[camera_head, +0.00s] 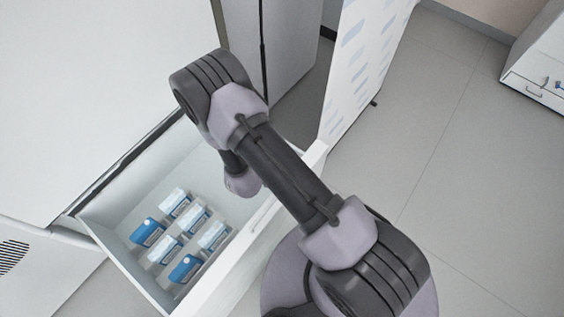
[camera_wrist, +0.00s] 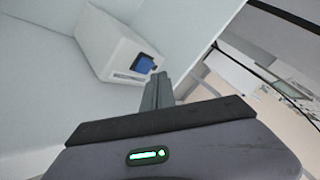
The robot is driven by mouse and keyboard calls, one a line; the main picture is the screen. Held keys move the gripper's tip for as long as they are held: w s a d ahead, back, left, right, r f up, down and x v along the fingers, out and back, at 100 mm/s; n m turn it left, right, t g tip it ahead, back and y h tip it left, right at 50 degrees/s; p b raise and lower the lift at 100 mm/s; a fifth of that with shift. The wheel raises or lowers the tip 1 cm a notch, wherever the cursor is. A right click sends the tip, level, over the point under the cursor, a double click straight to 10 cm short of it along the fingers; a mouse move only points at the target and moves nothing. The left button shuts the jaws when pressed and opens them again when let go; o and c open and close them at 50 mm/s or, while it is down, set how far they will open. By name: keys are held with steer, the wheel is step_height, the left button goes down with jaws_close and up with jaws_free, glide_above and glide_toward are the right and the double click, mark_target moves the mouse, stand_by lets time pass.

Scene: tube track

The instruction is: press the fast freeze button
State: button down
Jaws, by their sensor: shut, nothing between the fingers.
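In the wrist view a white box-shaped housing (camera_wrist: 108,42) stands against a white wall, and a blue square (camera_wrist: 145,65) shows on its end face. A thin marked strip lies beside the blue square; I cannot read it. The blue square looks like the button, but no label confirms this. My gripper (camera_wrist: 158,78) is shut and empty, its fingertips just beside the lower right of the blue square. I cannot tell whether they touch it. In the head view the fingers and the housing are hidden; my arm reaches down into the open drawer.
The open white drawer (camera_head: 232,278) holds several blue and white packs (camera_head: 185,268) in its near part. A white freezer body (camera_head: 75,90) stands behind it. A printed panel (camera_head: 358,65) stands beyond. The floor (camera_head: 470,160) at right is clear, with a white cabinet (camera_head: 540,60) far right.

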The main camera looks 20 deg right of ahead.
steer(key=shift+f, duration=0.1)
steer(key=shift+f+b, duration=0.35)
steer(key=shift+b, duration=0.15)
steer(key=shift+s+f+b, duration=0.1)
steer(key=shift+f+b, duration=0.5)
stand_by(0.7)
steer(key=shift+w+r+p, duration=0.2)
steer(key=shift+r+p, duration=0.45)
steer(key=shift+r, duration=0.35)
step_height(320, 180, up, 5)
steer(key=p, duration=0.3)
steer(key=shift+r+p, duration=0.1)
steer(key=shift+p, duration=0.2)
